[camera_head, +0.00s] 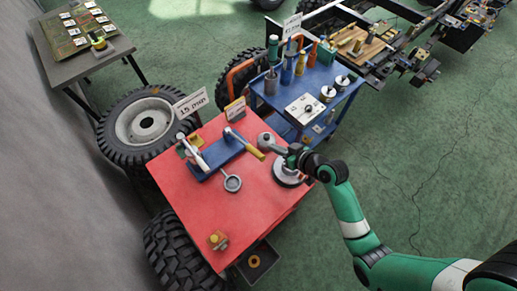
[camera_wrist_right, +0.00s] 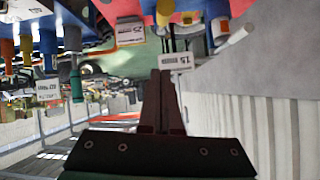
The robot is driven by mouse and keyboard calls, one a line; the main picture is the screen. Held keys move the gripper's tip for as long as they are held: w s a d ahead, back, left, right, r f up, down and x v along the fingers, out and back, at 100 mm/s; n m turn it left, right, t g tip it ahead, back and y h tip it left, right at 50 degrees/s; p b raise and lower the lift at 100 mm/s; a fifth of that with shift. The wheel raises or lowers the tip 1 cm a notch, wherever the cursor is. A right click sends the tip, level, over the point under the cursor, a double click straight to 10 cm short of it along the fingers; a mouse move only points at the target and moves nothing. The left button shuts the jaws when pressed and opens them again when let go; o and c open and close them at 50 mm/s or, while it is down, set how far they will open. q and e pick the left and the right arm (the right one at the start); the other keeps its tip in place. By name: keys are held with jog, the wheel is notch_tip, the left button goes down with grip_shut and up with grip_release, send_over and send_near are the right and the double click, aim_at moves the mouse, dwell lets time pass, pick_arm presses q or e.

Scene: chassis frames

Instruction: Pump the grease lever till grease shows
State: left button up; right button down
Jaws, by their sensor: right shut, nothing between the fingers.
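A blue grease-pump fixture (camera_head: 215,158) lies on the red bench top (camera_head: 190,205). A lever with a yellow grip (camera_head: 251,150) slants from its right end. My right gripper (camera_head: 273,148) is just right of the grip; I cannot tell whether they touch. In the right wrist view my right gripper (camera_wrist_right: 160,75) is shut, with nothing between its fingers. I cannot make out any grease. My left gripper is not in view.
A round grey part (camera_head: 288,177) sits under my right wrist. A ring-ended grey part (camera_head: 232,183) and a yellow-knobbed block (camera_head: 218,239) stand on the bench. A blue cart (camera_head: 325,80) with bottles stands behind. Large tyres (camera_head: 140,122) flank the bench.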

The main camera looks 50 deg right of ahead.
jog(key=b+x, duration=0.3)
jog(key=b, duration=0.1)
send_over(258, 152)
jog(key=w+d, duration=0.1)
notch_tip(258, 152, down, 4)
jog(key=shift+s+a+f, duration=0.15)
jog(key=shift+s+f, duration=0.1)
jog(key=shift+f, duration=0.6)
jog(key=shift+s+a+f, duration=0.15)
jog(key=shift+s+f, duration=0.05)
jog(key=shift+f, duration=0.7)
pick_arm(q)
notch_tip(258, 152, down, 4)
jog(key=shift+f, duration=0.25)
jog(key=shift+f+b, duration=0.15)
jog(key=shift+b, duration=0.2)
